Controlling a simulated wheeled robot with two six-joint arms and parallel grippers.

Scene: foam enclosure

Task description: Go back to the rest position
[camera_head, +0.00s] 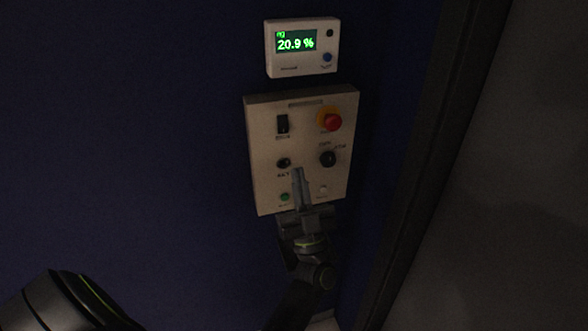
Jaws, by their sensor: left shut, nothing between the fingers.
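My left gripper (298,175) is shut and empty, in front of the lower middle of a pale control panel (265,125). Its fingers point up and cover part of the panel's lower area. I cannot tell whether the fingertips touch the panel. The panel has a red emergency button on a yellow base (330,120), a black rocker switch (283,123), a black rotary knob (327,158), a small dark key switch (284,162) and a green button (285,197) left of the fingers. My right gripper does not show.
A white meter (301,66) reading 20.9 % hangs above the panel on the dark blue wall (130,130). A dark vertical frame edge (425,150) stands to the right, with a grey surface (520,190) beyond it. The space left of the panel is clear.

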